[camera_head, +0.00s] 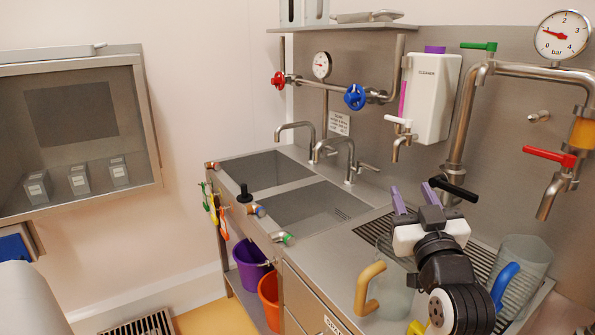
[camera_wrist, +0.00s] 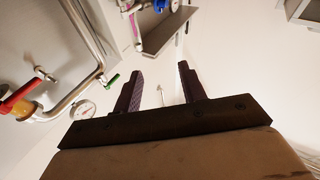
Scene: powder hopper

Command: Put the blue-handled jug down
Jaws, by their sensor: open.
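The blue-handled jug (camera_head: 527,262) is clear and stands upright on the ribbed drainboard (camera_head: 378,228) at the right, its blue handle on the left side. My gripper (camera_head: 415,190) is raised above the drainboard, to the left of the jug and apart from it. Its two purple fingers point upward and are spread with nothing between them. The open fingers also show in the wrist view (camera_wrist: 158,78), and the jug is not in that view. My wrist hides part of the drainboard and may cover a little of the jug's handle side.
A clear jug with a yellow handle (camera_head: 369,288) stands left of my wrist, partly hidden by it. A red-levered tap (camera_head: 550,156) hangs above the blue-handled jug, and a black-levered tap (camera_head: 455,188) is close behind my gripper. Two sinks (camera_head: 300,205) lie to the left.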

